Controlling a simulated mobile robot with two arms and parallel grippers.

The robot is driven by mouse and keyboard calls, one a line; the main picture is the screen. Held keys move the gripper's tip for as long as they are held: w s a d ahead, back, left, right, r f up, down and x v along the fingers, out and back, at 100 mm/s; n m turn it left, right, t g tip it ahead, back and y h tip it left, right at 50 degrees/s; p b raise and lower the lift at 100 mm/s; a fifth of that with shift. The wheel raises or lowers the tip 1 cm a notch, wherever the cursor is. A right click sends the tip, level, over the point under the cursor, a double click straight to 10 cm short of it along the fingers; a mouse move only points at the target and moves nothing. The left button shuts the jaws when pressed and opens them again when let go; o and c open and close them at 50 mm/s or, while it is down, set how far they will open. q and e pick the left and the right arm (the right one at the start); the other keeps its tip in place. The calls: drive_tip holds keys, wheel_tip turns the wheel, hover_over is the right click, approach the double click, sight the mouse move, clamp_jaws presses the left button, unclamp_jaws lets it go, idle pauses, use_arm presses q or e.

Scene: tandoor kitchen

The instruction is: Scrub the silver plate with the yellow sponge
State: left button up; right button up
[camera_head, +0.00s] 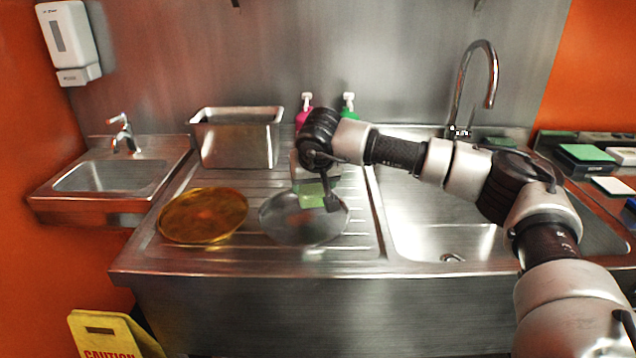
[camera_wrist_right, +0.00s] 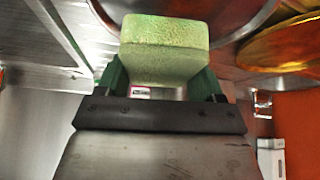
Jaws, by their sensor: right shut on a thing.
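The silver plate (camera_head: 290,230) lies on the ribbed drainboard of the sink, right of a golden plate (camera_head: 204,214). My right gripper (camera_head: 316,194) is over the silver plate, pointing down, shut on a yellow-green sponge (camera_head: 308,199). In the right wrist view the sponge (camera_wrist_right: 164,48) sits between the two fingers of the gripper (camera_wrist_right: 162,85). Part of the silver plate shows behind the sponge there. I cannot tell whether the sponge touches the plate. My left gripper is not in view.
A steel container (camera_head: 238,142) stands at the back of the drainboard. A pink bottle (camera_head: 304,114) and a green bottle (camera_head: 348,106) stand behind my right arm. The sink basin and tall faucet (camera_head: 490,80) are to the right. A yellow caution sign (camera_head: 105,335) is at lower left.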

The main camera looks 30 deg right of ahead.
wheel_tip(320, 180, up, 2)
drive_tip(key=shift+a+p, duration=0.1)
drive_tip(key=shift+p, duration=0.35)
drive_tip(key=shift+r, duration=0.1)
